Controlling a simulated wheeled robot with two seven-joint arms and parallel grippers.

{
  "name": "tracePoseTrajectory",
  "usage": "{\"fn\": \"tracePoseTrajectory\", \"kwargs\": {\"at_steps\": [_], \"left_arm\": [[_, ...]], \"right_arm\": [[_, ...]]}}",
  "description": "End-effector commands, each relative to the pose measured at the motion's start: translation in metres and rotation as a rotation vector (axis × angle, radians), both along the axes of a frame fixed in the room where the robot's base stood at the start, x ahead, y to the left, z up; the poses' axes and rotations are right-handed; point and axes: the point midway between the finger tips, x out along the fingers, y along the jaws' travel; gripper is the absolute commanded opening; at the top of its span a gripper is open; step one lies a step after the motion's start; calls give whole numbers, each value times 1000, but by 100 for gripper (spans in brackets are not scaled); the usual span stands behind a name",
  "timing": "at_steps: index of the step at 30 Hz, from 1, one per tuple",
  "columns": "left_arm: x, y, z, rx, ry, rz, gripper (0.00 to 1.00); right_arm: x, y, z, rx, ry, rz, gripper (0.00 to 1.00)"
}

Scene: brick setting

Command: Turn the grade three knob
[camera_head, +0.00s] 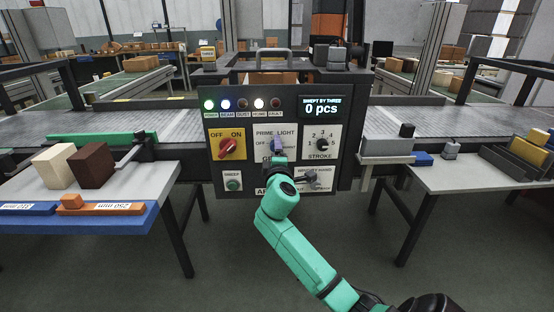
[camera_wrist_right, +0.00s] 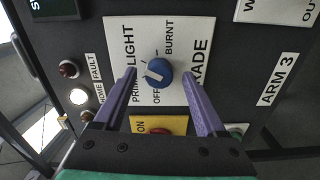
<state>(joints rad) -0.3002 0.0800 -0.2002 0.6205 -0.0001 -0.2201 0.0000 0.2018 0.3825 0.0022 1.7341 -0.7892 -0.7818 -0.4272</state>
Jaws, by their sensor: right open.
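The blue grade knob (camera_wrist_right: 157,71) sits on a white plate (camera_wrist_right: 180,30) on the dark control panel, with the words PRIME, LIGHT, BURNT and OFF around it. Its pale pointer mark lies on the lower left of the knob in the wrist view; the exact setting is hard to tell. My right gripper (camera_wrist_right: 158,76) is open, its purple fingers on either side of the knob with gaps visible. In the head view the gripper (camera_head: 277,148) is in front of the panel (camera_head: 346,115) and hides most of the knob. My left gripper is not in view.
A red OFF/ON switch (camera_head: 228,148) is left of the grade plate, a STROKE knob (camera_head: 322,143) right. A green button (camera_head: 233,184) and a lower-right selector (camera_head: 312,176) are below. The display (camera_head: 321,106) reads 0 pcs.

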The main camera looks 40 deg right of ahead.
Motion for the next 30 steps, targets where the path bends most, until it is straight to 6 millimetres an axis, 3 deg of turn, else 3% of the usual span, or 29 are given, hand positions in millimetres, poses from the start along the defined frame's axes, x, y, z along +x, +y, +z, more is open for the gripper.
{"fn": "tracePoseTrajectory", "kwargs": {"at_steps": [5,12,16,21,30], "left_arm": [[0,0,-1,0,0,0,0],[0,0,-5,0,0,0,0],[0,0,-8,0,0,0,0],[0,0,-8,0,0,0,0],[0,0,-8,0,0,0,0]], "right_arm": [[-26,20,-2,3,2,2,74],[-82,63,-3,5,1,2,74],[-103,78,-2,3,2,1,74],[-113,85,0,1,1,-1,74],[-112,85,0,1,1,-1,74]]}}
